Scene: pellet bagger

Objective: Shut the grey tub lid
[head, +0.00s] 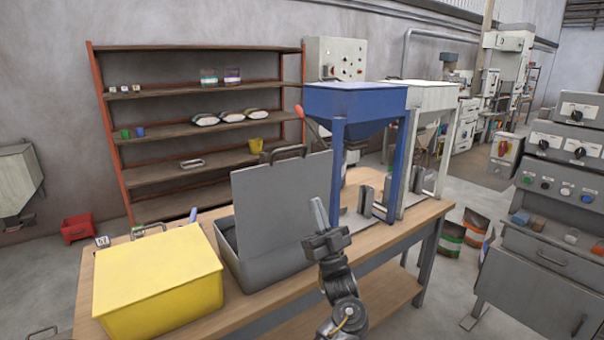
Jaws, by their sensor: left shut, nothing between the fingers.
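The grey tub (262,278) stands on the wooden bench, and its lid (282,200) is up, standing nearly upright. A dark handle (284,153) sits at the lid's top edge. The inside of the tub shows only as a narrow strip at the left. My left gripper (318,212) is shut and empty, its fingers pointing up in front of the lid's right edge. It hides part of the tub's right end. I cannot tell whether it touches the lid. My right gripper is out of view.
A closed yellow tub (160,280) stands left of the grey one. A blue hopper stand (340,165) and a white hopper stand (420,100) rise right of the lid. The bench top (415,218) has some bare room at its right front.

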